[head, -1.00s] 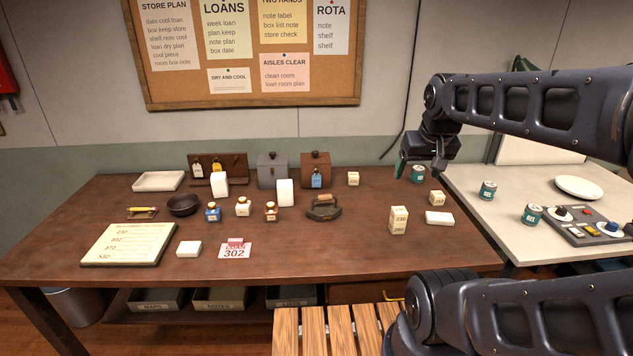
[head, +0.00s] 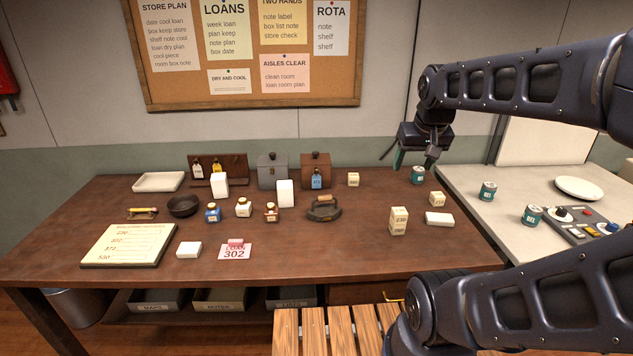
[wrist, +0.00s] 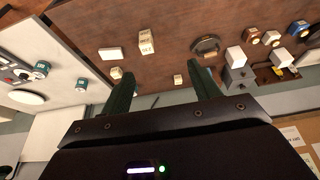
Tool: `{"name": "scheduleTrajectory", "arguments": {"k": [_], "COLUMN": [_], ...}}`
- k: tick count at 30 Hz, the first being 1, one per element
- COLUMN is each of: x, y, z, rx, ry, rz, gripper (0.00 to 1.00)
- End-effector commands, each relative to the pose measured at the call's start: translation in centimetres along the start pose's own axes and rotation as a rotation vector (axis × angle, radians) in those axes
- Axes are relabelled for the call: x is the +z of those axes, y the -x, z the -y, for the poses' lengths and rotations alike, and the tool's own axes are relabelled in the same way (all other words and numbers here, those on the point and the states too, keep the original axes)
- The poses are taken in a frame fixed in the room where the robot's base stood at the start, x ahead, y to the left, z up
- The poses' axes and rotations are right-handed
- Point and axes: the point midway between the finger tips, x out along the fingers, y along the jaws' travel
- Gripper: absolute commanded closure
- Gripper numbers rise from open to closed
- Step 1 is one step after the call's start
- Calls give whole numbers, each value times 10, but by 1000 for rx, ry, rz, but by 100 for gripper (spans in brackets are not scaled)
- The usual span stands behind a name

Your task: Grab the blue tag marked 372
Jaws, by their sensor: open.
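A blue tag (head: 317,181) hangs on the front of a small brown box (head: 316,161) near the back of the brown table. Its number is too small to read surely. My gripper (head: 415,163) is open and empty, above the table's back right part, well to the right of the tag and apart from it. In the wrist view its two green fingers (wrist: 163,85) are spread with nothing between them. I cannot make out the tag in the wrist view.
A grey box (head: 272,172) stands left of the brown box, and a white block (head: 285,193) stands in front between them.

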Motion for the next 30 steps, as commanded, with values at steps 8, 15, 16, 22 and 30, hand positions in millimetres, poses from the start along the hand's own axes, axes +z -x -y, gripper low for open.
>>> {"name": "scheduleTrajectory", "arguments": {"k": [8, 15, 16, 22, 30], "x": [-70, -130, -137, -184, -241], "y": [-10, -30, -34, -60, -107], "z": [13, 29, 31, 48, 75], "rx": [-13, -20, -20, -23, -24], "ry": [-1, -2, -3, -4, -4], "rz": [58, 105, 112, 151, 204], "gripper": [38, 38, 38, 38, 38]}}
